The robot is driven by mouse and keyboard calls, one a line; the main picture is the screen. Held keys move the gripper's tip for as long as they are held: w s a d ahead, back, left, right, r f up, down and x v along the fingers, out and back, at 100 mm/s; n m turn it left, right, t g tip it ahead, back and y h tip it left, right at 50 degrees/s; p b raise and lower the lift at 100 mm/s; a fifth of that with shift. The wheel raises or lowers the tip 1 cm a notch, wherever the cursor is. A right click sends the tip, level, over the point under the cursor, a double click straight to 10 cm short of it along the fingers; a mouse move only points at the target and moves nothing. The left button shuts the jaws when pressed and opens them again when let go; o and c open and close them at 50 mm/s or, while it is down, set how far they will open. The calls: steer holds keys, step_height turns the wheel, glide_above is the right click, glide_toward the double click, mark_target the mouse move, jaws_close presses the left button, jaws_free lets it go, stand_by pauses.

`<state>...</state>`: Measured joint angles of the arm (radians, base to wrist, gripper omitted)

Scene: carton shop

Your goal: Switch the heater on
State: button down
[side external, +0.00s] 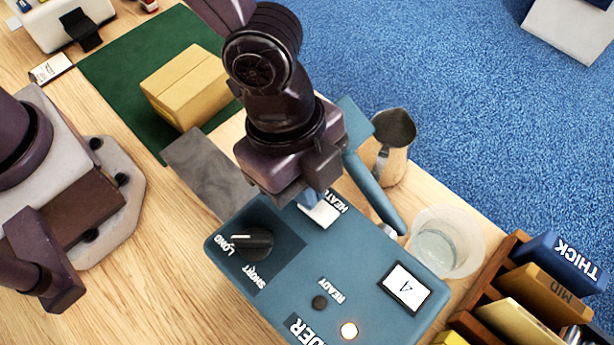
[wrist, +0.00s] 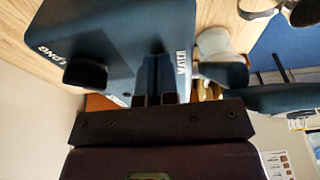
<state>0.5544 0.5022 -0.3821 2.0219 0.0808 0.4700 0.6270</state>
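The blue machine (side external: 340,262) stands on the wooden table. A white switch plate (side external: 322,213) lies beside a partly covered label starting "HEAT" at its back edge. My gripper (side external: 308,197) points down right at this plate and hides part of it; I cannot tell whether it touches. The switch's position is hidden. A black knob (side external: 252,243) sits between "LONG" and "SHORT".
A round lamp (side external: 349,330) glows; the one by "READY" (side external: 319,302) is dark. A blue lever (side external: 375,195) rises close beside my gripper. A metal pitcher (side external: 394,140), a clear cup (side external: 446,243) and a slotted rack (side external: 500,290) stand right; a carton (side external: 187,87) lies on a green mat (side external: 120,63).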

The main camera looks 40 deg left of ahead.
steer(key=shift+s+d+r, duration=0.15)
steer(key=shift+d, duration=0.55)
steer(key=shift+r, duration=0.2)
steer(key=a+r, duration=0.7)
steer(key=r, duration=0.5)
steer(key=s+a+r+n+t+y, duration=0.1)
steer(key=a+r+n+t, duration=0.1)
steer(key=a+n, duration=0.7)
steer(key=s+a+r+n+t+y, duration=0.1)
steer(key=a+r+n, duration=0.4)
steer(key=a, duration=1.2)
steer(key=s+n+t, duration=0.1)
steer(key=n+t, duration=0.1)
steer(key=n, duration=0.2)
steer(key=shift+s+a+t+y, duration=0.15)
steer(key=shift+s+t+y, duration=0.05)
steer(key=shift+t+y, duration=0.1)
steer(key=c, duration=1.8)
jaws_free()
steer(key=shift+c, duration=0.2)
